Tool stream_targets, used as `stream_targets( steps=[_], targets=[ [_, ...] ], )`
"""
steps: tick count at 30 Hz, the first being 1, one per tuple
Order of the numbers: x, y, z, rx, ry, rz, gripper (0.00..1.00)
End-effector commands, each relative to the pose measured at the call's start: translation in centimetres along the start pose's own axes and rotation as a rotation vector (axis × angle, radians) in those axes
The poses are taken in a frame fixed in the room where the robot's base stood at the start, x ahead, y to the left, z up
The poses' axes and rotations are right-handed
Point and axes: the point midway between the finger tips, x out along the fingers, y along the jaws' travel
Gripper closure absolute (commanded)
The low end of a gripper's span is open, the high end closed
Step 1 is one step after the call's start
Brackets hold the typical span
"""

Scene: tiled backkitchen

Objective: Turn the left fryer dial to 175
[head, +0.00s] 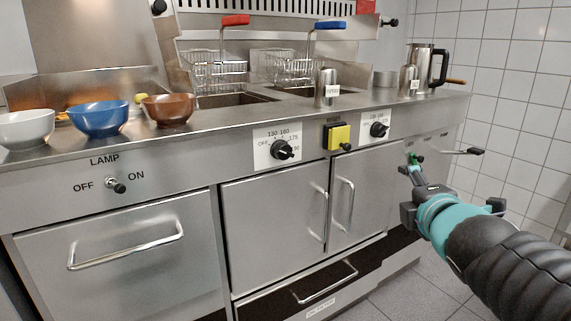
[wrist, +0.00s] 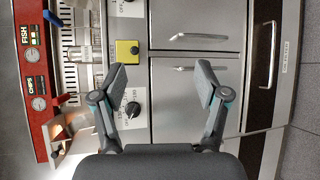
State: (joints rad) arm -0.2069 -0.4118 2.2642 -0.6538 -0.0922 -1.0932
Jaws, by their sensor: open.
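The left fryer dial (head: 283,150) is a black knob on a white plate marked OFF, 130, 160, 175 and 190, left of the yellow reset button (head: 339,136). I cannot tell exactly where its pointer stands. In the wrist view, which is turned sideways, the dial (wrist: 132,109) shows beside the left finger, below the yellow button. My gripper (wrist: 158,80) is open and empty, with steel cabinet doors behind the gap. In the head view my arm comes in from the right, well to the right of the dial. The gripper is apart from it.
The right dial (head: 379,129) sits beyond the reset button. Bowls, including a blue bowl (head: 98,118), stand on the counter at left. A steel jug (head: 418,68) stands at right. Door handles (head: 346,200) stick out below the dials. Space before the cabinet front is clear.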

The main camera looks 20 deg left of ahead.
Motion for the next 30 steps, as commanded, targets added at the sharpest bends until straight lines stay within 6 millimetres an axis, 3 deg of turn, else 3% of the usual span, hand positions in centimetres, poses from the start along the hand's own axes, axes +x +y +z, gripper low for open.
stream_targets(
  steps=[1, 3, 6, 10, 19, 30],
  targets=[
    [1.5, 0.8, -2.3, -0.149, 0.070, 0.069, 0.26],
    [2.6, 2.3, -5.3, -0.363, 0.161, 0.173, 0.26],
    [3.4, 3.7, -9.3, -0.610, 0.265, 0.312, 0.26],
    [3.5, 4.4, -13.0, -0.815, 0.351, 0.448, 0.26],
    [4.5, 5.1, -15.7, -0.921, 0.395, 0.529, 0.26],
    [9.9, 6.8, -19.1, -0.918, 0.395, 0.525, 0.26]
  ],
)
